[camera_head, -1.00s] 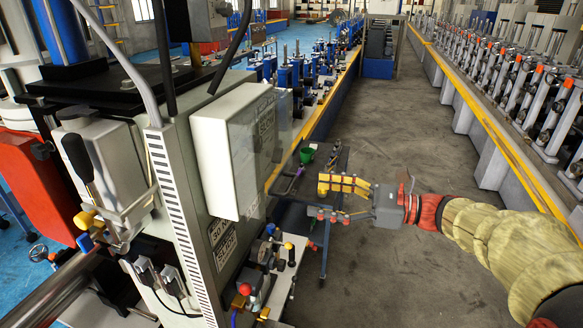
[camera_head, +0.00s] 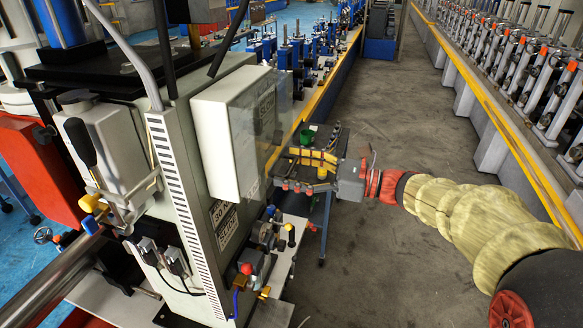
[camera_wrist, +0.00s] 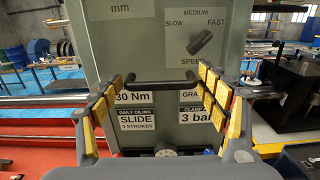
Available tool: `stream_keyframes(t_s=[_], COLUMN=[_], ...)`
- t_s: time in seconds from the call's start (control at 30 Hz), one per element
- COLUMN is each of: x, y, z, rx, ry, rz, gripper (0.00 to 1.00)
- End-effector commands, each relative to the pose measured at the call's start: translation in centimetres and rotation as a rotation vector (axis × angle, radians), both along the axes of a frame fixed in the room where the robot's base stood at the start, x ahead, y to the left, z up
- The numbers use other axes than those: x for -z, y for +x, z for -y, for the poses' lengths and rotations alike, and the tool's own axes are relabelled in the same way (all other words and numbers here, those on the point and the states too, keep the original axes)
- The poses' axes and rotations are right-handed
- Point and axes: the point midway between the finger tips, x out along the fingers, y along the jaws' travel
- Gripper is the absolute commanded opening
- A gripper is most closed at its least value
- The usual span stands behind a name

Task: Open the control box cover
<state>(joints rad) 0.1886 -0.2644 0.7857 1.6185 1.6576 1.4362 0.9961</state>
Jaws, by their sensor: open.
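The control box (camera_head: 222,145) is a pale grey box on the side of the tall grey machine column. A clear panel with dark lettering (camera_head: 267,117) shows at its right face. In the wrist view, the grey front (camera_wrist: 165,45) carries a dark speed knob (camera_wrist: 201,43). A black horizontal bar handle (camera_wrist: 163,84) sits at its lower edge, above printed labels. My gripper (camera_head: 284,168) is open, with yellow-padded fingers, close to the box's lower right. In the wrist view, its fingers (camera_wrist: 157,92) stand left and right of the handle; I cannot tell whether they touch it.
Valves and fittings (camera_head: 262,240) stick out on a ledge below the box. A dark cart (camera_head: 326,145) with a green cup (camera_head: 307,136) stands behind my gripper. The yellow-edged roller line (camera_head: 345,55) runs away behind. The grey floor (camera_head: 385,120) to the right is clear.

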Motion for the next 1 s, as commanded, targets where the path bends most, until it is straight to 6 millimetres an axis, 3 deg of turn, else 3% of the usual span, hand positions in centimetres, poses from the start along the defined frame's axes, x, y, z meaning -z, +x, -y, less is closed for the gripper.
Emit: stream_keyframes(t_s=[0.9, 1.0], x=[0.02, 0.01], y=[-0.04, -0.03], z=[0.01, 0.01], rx=[-0.001, -0.001], ry=[0.001, 0.0], rz=[-0.002, -0.002], gripper=[0.24, 0.22])
